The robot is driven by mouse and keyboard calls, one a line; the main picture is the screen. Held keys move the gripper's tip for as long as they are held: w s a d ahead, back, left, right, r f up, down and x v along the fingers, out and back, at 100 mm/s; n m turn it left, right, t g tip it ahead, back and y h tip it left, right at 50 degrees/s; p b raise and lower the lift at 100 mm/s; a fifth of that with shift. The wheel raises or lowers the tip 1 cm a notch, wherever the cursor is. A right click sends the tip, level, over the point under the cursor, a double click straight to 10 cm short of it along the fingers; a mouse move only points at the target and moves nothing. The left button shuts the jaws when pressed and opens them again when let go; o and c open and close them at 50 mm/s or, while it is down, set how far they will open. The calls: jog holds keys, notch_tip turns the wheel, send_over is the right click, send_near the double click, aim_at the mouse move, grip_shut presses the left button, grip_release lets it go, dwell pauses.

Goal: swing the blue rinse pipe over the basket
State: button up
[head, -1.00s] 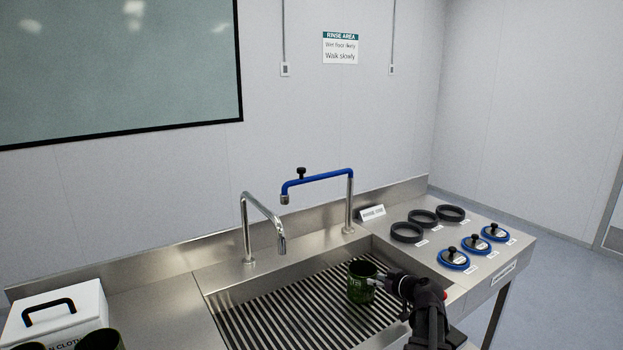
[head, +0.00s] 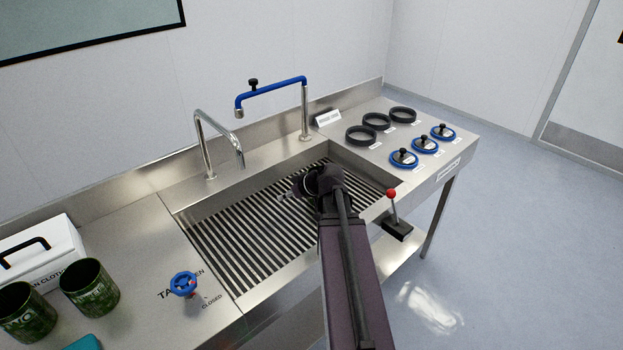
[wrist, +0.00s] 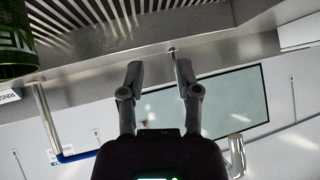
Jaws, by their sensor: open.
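The blue rinse pipe (head: 272,92) is a blue horizontal arm on an upright steel post behind the sink. It has a black knob on top and a downturned nozzle at its left end, which points along the back rim. In the wrist view, which is upside down, the blue pipe (wrist: 76,157) shows at lower left. A green lettered container (wrist: 14,42) shows at upper left there; my arm hides it in the head view. I cannot tell whether it is the basket. My gripper (wrist: 159,68) is open and empty, apart from the pipe, above the slatted sink (head: 240,228).
A steel tap (head: 218,135) stands left of the rinse pipe. Black rings (head: 376,122) and blue lids (head: 425,145) lie on the right counter. A red-knobbed lever (head: 392,200) stands at the front. A blue valve (head: 183,284) and green cups (head: 90,288) are at left.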

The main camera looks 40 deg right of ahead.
jog(key=s+a+r+g+h+p, duration=0.1)
jog(key=s+a+r+g+p, duration=0.2)
jog(key=a+p, duration=0.2)
jog(key=s+a+r+m+g+h+p, duration=0.1)
jog(key=s+a+r+g+p, duration=0.1)
jog(key=a, duration=0.9)
jog(key=s+a+r+g+h+p, duration=0.1)
jog(key=s+a+r+g+p, duration=0.2)
jog(key=a+p, duration=0.4)
jog(key=shift+s+a+r+m+g+h+p, duration=0.3)
jog(key=shift+s+a+r+g+h, duration=0.15)
jog(key=shift+a+r, duration=0.25)
jog(key=shift+w, duration=0.15)
jog(key=shift+o, duration=1)
jog(key=shift+a, duration=0.1)
